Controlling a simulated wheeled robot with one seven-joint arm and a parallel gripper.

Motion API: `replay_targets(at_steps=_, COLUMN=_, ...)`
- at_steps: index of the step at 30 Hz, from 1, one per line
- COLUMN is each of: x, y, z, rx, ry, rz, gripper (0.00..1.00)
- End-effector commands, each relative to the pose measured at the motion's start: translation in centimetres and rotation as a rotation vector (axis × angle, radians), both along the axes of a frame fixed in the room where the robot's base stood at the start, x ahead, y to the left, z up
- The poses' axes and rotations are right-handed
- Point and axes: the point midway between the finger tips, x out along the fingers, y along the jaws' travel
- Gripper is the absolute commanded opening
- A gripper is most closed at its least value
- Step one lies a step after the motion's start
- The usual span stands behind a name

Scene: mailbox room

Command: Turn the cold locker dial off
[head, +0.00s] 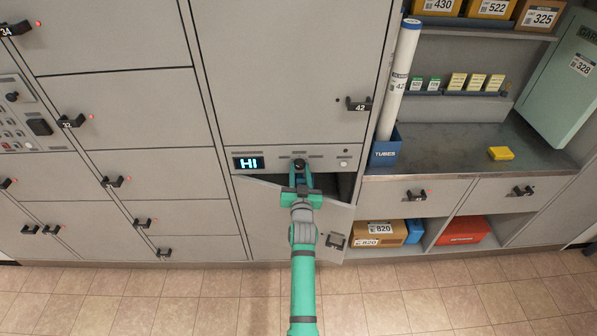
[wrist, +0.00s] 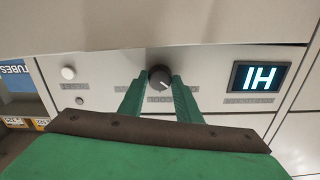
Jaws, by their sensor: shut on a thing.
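The cold locker dial (head: 299,163) is a small dark round knob on the grey control strip (head: 325,153). In the wrist view the dial (wrist: 160,77) shows a pale pointer line. My gripper (head: 301,172) reaches up to it from below. In the wrist view the green fingers of my gripper (wrist: 158,88) stand on either side of the dial and are shut on it. The display (head: 248,163) left of the dial glows "HI". It appears upside down in the wrist view (wrist: 259,77).
Below the strip, a locker door (head: 285,215) hangs partly open, with a dark gap behind it and my arm in front. A white button (head: 344,164) sits right of the dial. A blue tubes bin (head: 385,152) stands at the counter's left end. The tiled floor in front is clear.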

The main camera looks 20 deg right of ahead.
Motion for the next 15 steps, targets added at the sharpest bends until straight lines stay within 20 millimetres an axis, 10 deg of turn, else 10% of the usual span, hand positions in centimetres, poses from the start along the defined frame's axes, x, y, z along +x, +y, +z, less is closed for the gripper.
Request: replay_targets(at_steps=15, x=0.08, y=0.23, z=-0.15, rx=-0.154, ry=0.049, rz=0.004, gripper=0.08)
